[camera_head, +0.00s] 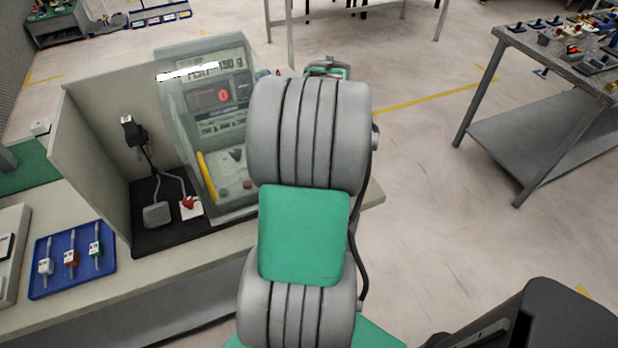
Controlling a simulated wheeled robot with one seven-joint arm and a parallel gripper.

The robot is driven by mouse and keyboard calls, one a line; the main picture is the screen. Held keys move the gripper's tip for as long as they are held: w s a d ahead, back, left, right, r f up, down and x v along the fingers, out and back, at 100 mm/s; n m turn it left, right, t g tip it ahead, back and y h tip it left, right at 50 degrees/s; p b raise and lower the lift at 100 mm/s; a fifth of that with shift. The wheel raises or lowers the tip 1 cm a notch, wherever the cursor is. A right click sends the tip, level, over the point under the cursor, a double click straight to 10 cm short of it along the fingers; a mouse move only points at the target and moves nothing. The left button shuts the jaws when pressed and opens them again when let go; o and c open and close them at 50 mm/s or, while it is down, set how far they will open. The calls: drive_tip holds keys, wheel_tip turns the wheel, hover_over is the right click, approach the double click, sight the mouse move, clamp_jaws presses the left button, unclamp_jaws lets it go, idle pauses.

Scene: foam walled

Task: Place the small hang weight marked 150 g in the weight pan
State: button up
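No thing is clearly recognisable as the weight pan. A grey rounded block (157,214) and a white piece with a red part (190,205) lie on the black base of the walled stand, below a black fitting with cords.
Pale foam walls (95,165) enclose the stand's left and back. A tilted, clear-fronted panel with a display (212,95) stands at its right, close to my arm. A grey box lies left of the tray. Open floor separates this bench from a metal table (560,125) at right.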

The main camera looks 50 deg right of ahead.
drive_tip(key=shift+c, duration=0.4)
clamp_jaws()
